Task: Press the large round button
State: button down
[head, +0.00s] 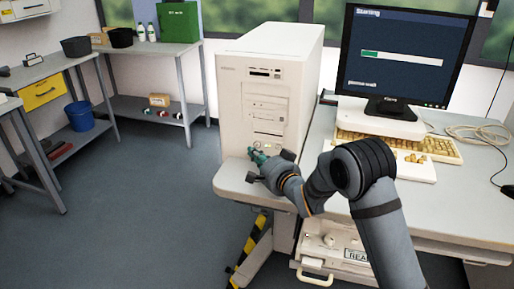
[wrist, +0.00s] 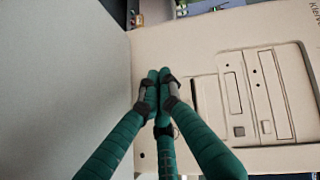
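The large round button is not clearly visible in either view; my gripper covers part of the lower front of the beige computer tower (head: 262,82). The tower front also shows in the wrist view (wrist: 215,55), turned sideways, with drive slots and a small square button (wrist: 239,131). My gripper (head: 256,155) has green fingers and is at the lower front of the tower. In the wrist view its fingertips (wrist: 158,75) are together, with nothing seen between them. I cannot tell whether they touch the tower. The monitor (head: 404,55) reads "Starting" with a partly filled green bar.
The tower stands on a white desk (head: 460,205) with a keyboard (head: 440,149) at the right. A printer-like unit (head: 335,255) is under the desk. Shelves with a green box (head: 178,22) and a blue bucket (head: 79,115) stand at the left. The floor between is clear.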

jog(key=s+b, duration=0.2)
jog(key=shift+s+a+f, duration=0.2)
jog(key=shift+s+a, duration=0.15)
jog(key=shift+a, duration=0.05)
jog(key=shift+s+a+r+b, duration=0.1)
jog(key=shift+s+b, duration=0.3)
jog(key=shift+s, duration=0.25)
jog(key=shift+w+r, duration=0.1)
jog(key=shift+w+r+p, duration=0.15)
jog(key=shift+w+p, duration=0.4)
jog(key=shift+p, duration=0.25)
jog(key=p, duration=0.2)
jog(key=shift+r+p, duration=0.15)
jog(key=shift+p, duration=0.25)
jog(key=p, duration=0.2)
jog(key=shift+p, duration=0.4)
